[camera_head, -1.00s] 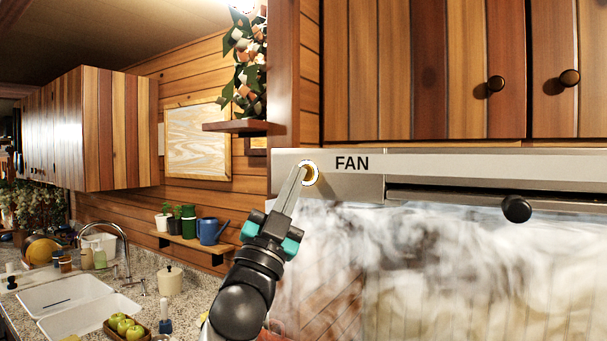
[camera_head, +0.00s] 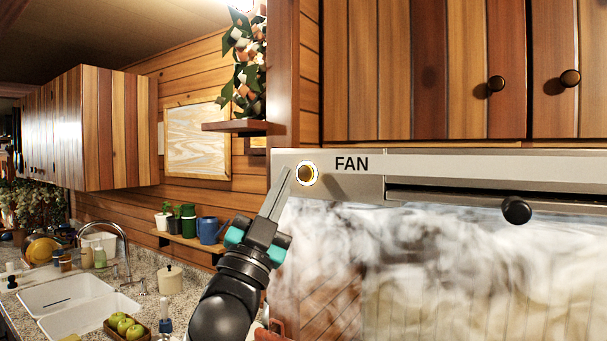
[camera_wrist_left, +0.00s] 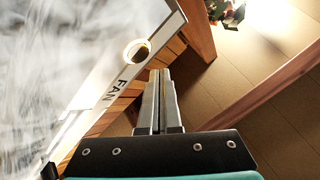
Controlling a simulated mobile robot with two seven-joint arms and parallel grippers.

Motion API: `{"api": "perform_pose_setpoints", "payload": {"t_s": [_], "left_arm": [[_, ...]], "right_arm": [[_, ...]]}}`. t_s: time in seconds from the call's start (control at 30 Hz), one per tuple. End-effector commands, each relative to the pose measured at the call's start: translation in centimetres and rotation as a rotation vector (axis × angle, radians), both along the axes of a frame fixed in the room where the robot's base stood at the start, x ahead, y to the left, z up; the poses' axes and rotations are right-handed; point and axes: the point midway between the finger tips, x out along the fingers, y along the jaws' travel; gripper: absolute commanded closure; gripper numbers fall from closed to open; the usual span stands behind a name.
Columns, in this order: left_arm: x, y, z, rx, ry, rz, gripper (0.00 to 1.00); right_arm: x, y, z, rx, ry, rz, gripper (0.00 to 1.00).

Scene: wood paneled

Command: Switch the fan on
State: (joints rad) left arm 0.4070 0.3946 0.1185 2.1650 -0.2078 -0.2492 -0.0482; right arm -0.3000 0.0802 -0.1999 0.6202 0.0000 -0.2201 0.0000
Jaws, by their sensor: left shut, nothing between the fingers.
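The fan button (camera_head: 307,173) is a round gold disc with a white ring on the grey hood panel (camera_head: 460,165), just left of the black word FAN. It also shows in the left wrist view (camera_wrist_left: 137,50), uncovered. My left gripper (camera_head: 286,170) is shut and empty. Its tips are a little left of the button in the head view and seem apart from it. My right gripper is not in view.
White smoke (camera_head: 430,255) fills the space below the hood. A black knob (camera_head: 516,210) sticks out on the hood's front. Wooden cupboards (camera_head: 440,70) hang above. A shelf (camera_head: 190,240) with pots and the sink (camera_head: 65,300) are at left.

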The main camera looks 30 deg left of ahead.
Motion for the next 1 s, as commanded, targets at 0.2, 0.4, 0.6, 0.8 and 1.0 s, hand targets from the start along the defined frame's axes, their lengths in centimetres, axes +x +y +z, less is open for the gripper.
{"api": "perform_pose_setpoints", "payload": {"t_s": [0.2,0.4,0.6,0.8,1.0], "left_arm": [[-2.3,0.2,0.0,0.003,0.001,0.002,1.00],[-4.2,0.3,0.0,0.002,0.000,0.000,1.00],[-4.9,0.3,0.0,0.002,0.000,0.000,1.00],[-4.9,0.4,0.0,0.001,0.000,-0.001,1.00],[-4.9,0.4,0.0,0.001,0.000,-0.001,1.00]], "right_arm": [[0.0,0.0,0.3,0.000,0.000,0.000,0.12],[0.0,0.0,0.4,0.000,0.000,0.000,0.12],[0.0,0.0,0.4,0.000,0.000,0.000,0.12],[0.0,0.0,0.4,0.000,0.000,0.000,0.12],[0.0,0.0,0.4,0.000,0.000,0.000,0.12]]}}
